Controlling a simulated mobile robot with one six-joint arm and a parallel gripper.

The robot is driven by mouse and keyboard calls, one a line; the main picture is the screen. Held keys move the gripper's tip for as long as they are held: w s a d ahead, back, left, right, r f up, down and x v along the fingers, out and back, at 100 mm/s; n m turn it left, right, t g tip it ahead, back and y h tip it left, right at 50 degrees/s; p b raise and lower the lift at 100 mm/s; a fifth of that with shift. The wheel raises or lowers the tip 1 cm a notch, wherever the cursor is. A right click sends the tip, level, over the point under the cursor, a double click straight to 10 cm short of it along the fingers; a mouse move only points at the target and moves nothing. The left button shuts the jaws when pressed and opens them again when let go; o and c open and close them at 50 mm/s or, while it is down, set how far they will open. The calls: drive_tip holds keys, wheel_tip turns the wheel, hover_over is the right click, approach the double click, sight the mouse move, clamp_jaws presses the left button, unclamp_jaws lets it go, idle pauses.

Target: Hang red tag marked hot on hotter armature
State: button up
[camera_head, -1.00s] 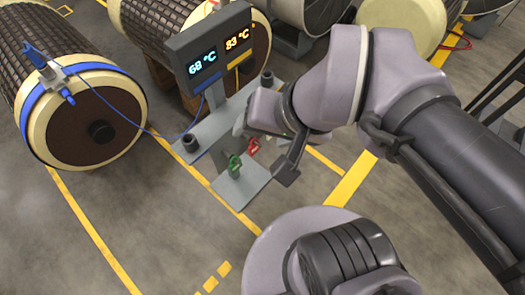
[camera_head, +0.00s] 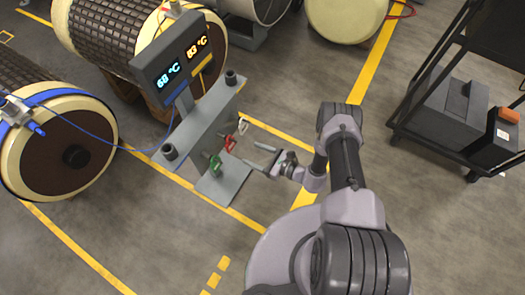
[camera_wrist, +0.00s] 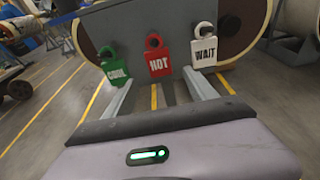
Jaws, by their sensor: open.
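The red HOT tag (camera_wrist: 158,62) hangs between the green COOL tag (camera_wrist: 115,72) and the white WAIT tag (camera_wrist: 205,52) in the wrist view. In the head view the red tag (camera_head: 229,143) hangs on the grey stand (camera_head: 207,125). My gripper (camera_head: 253,156) is open and empty, just right of the tags; its fingers (camera_wrist: 158,76) point toward the red tag. The display (camera_head: 180,58) reads 68 °C beside blue and 83 °C beside yellow. A blue strap and cable are on the left armature (camera_head: 40,160); a yellow cable runs toward the armature behind the display (camera_head: 110,40).
A dark cart (camera_head: 450,105) with boxes stands at the right. More cylinders stand at the back, one with a cream end (camera_head: 345,18).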

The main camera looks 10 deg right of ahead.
sight(232, 145)
drive_tip(key=b+x, duration=0.1)
drive_tip(key=x, duration=0.2)
drive_tip(key=b+x, duration=0.1)
drive_tip(key=x, duration=0.1)
drive_tip(key=b+x, duration=0.2)
drive_tip(key=x, duration=0.1)
drive_tip(key=shift+a+f, duration=0.25)
drive_tip(key=shift+f, duration=0.2)
drive_tip(key=shift+w+a+r, duration=0.1)
drive_tip(key=shift+w+a, duration=0.35)
drive_tip(key=shift+a, duration=0.05)
drive_tip(key=c, duration=1.4)
drive_tip(key=shift+o, duration=0.2)
drive_tip(key=shift+r, duration=0.1)
